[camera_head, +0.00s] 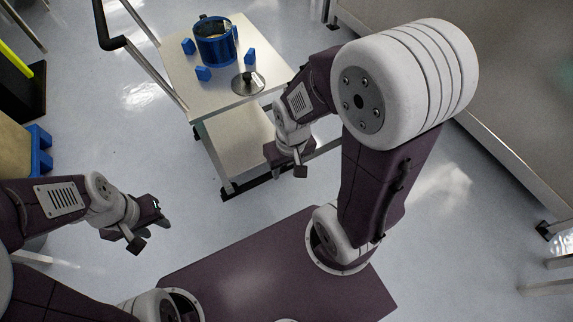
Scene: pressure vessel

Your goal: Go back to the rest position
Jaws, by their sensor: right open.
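My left gripper (150,234) is at the lower left, over the floor. Its fingers are apart with nothing between them. My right gripper (285,168) is just beyond the near right side of the cart (183,78). It is open and I see nothing held in it, though its arm partly covers it. On the cart top, a blue cylindrical vessel (209,50) stands upright near the back. A grey disc-shaped lid with a dark knob (243,88) lies apart from it, near the front.
Three small blue blocks (204,73) stand around the vessel. The cart has a dark push handle (112,43) at left and a lower shelf (240,138). A large grey surface (500,85) fills the right. A blue-edged wooden item (15,150) is at left. Floor between is clear.

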